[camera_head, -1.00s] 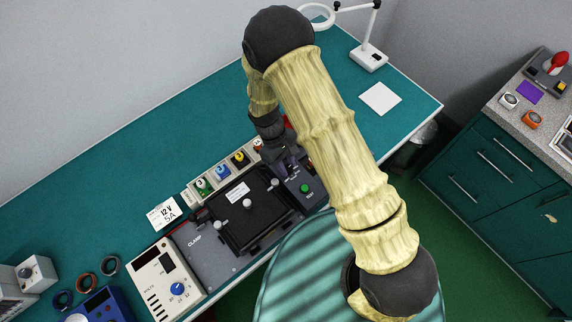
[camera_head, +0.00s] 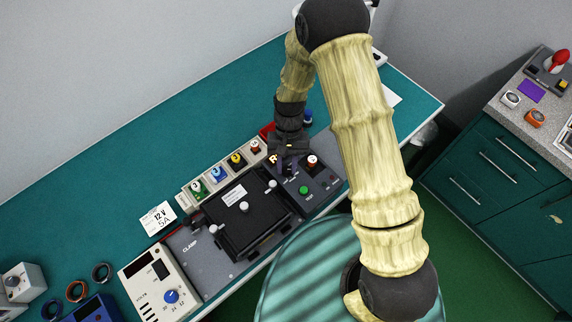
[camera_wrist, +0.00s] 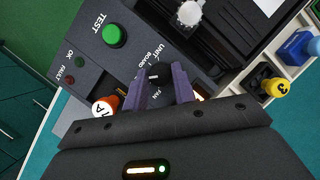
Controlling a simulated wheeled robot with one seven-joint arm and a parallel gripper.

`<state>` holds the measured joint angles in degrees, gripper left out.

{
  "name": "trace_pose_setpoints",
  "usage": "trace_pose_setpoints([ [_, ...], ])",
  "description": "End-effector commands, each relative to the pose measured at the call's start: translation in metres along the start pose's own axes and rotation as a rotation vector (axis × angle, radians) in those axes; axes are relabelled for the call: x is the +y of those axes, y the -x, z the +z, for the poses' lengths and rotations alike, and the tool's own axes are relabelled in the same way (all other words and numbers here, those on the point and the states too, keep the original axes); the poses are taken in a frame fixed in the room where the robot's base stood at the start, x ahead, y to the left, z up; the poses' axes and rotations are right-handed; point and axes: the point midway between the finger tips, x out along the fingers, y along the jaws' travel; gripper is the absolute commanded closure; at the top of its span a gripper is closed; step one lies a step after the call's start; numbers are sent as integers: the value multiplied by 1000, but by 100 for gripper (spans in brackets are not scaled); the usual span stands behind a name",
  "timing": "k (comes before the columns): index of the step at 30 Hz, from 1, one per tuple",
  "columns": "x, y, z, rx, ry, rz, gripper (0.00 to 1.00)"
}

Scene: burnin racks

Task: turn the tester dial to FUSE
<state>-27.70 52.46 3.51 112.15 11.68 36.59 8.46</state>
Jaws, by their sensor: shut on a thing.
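The tester's dark dial (camera_wrist: 154,72) sits between the purple fingers of my gripper (camera_wrist: 161,82) in the wrist view. My gripper is shut on it. A small white mark shows on the dial. The printed words UNIT, BOARD and FAN are readable beside it; I see no FUSE label, and the fingers hide part of the face. In the head view my gripper (camera_head: 283,164) is over the tester (camera_head: 322,190), and the dial is mostly hidden. The green TEST button (camera_wrist: 114,36) is near the dial, with OK and FAULT lamps further off.
A white and orange part marked 1A (camera_wrist: 104,106) stands on the tester close to one finger. A black clamp fixture (camera_head: 240,222) adjoins the tester. Behind it is a row of coloured parts in a holder (camera_head: 220,172). A meter (camera_head: 160,285) stands at the near left.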

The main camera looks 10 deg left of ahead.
Motion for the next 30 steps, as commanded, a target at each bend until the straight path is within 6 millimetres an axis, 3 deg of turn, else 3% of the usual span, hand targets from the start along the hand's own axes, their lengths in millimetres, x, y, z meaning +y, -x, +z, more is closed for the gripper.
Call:
trace_pose_setpoints([
  [8,0,1,-1,10,-102,-44,96],
  [22,0,2,-1,11,-118,-51,96],
  [23,0,1,-1,11,-118,-51,72],
  [26,0,1,-1,11,-118,-51,52],
  [30,0,1,0,9,-118,-50,52],
])
